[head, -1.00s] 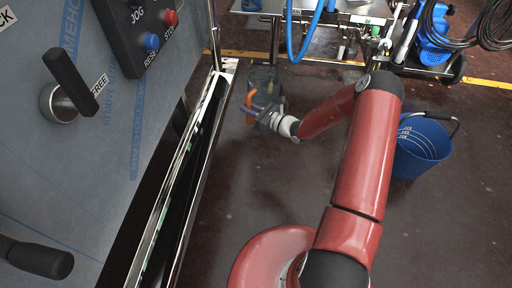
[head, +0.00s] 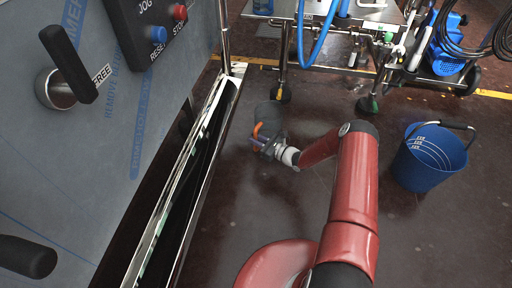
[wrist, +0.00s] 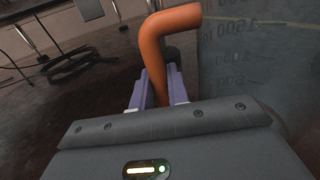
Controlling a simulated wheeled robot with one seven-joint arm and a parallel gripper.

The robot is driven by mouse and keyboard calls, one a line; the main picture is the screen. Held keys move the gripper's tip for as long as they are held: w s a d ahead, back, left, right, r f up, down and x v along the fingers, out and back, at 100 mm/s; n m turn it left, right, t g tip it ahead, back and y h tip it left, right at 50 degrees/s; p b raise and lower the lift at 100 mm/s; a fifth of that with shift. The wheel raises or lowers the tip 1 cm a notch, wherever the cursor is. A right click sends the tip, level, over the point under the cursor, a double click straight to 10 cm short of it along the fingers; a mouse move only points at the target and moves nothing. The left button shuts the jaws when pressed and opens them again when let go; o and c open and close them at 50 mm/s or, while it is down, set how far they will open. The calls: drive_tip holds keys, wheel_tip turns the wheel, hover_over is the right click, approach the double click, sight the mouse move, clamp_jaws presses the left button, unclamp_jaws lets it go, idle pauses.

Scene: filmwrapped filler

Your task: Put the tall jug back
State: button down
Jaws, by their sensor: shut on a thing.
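The tall jug (head: 268,112) is a grey see-through vessel with an orange handle (head: 257,130). In the head view it is left of centre, beyond my gripper (head: 261,142). In the wrist view the orange handle (wrist: 165,45) stands between the purple fingers of my gripper (wrist: 160,88), which is shut on it. The jug's wall (wrist: 255,50), with dark volume marks, fills the right side of the wrist view. The jug looks roughly upright. Its base is hard to make out, and I cannot tell its height above the floor.
A metal trolley (head: 335,57) with blue hoses stands at the back. A blue bucket (head: 428,160) stands on the floor at the right. A grey machine panel (head: 90,170) and a metal-edged trough (head: 190,165) line the left. The dark floor between is clear.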

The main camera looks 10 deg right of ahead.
sight(256, 150)
drive_tip(key=shift+f+b, duration=0.4)
drive_tip(key=shift+f, duration=1.7)
drive_tip(key=shift+f, duration=0.15)
drive_tip(key=c, duration=1.4)
unclamp_jaws()
drive_tip(key=shift+o, duration=0.2)
